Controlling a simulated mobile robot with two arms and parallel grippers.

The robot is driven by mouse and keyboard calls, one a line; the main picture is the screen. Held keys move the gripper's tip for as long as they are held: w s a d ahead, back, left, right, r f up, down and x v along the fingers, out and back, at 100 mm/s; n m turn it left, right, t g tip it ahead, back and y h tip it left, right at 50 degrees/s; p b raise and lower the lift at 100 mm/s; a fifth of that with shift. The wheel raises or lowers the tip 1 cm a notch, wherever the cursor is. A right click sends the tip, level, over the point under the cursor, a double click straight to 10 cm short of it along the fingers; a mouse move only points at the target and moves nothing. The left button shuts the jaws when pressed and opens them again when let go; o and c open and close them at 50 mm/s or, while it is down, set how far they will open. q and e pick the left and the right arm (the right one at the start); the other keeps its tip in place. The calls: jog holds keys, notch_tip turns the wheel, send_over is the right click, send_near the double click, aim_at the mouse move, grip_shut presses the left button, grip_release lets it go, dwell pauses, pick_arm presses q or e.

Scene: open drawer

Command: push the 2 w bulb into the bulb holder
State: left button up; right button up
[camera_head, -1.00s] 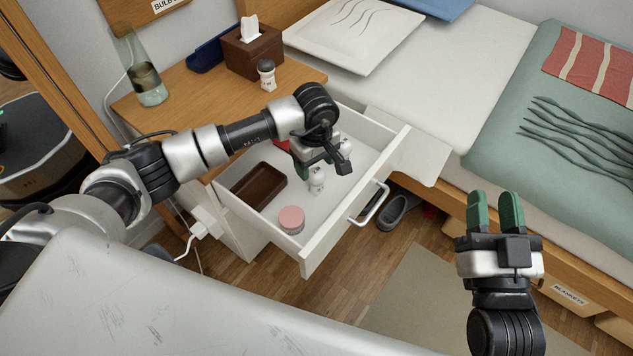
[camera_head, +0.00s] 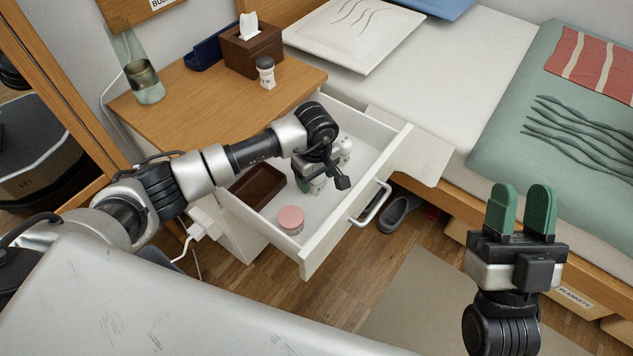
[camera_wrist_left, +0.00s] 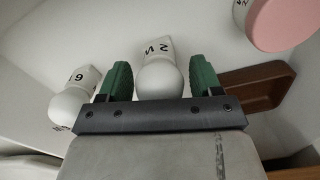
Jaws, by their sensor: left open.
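The 2 W bulb (camera_wrist_left: 158,72) is white with a rounded end and lies in the open drawer (camera_head: 318,236). In the left wrist view it sits between the two green fingers of my left gripper (camera_wrist_left: 162,78). The fingers are apart, with small gaps seen on both sides of the bulb. In the head view my left gripper (camera_head: 312,182) is down inside the drawer, and its wrist hides much of the bulb. My right gripper (camera_head: 522,210) is open and empty, right of the drawer. A partly cut-off "BULB" label (camera_head: 162,3) shows at the top left; I cannot make out the holder itself.
Another white bulb (camera_wrist_left: 75,95) lies left of the fingers. A brown tray (camera_head: 258,188) and a pink-lidded jar (camera_head: 290,219) share the drawer. The nightstand (camera_head: 185,95) holds a tissue box (camera_head: 253,50), a glass carafe (camera_head: 146,82) and a dark-topped white item (camera_head: 266,72).

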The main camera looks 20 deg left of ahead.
pick_arm(q)
jog(key=shift+f, duration=0.4)
pick_arm(e)
jog(key=shift+s+r+t, duration=0.3)
jog(key=shift+s+t, duration=0.1)
jog(key=shift+t, duration=0.1)
pick_arm(q)
jog(key=c, duration=1)
jog(key=shift+o, duration=0.2)
jog(key=shift+r, duration=0.15)
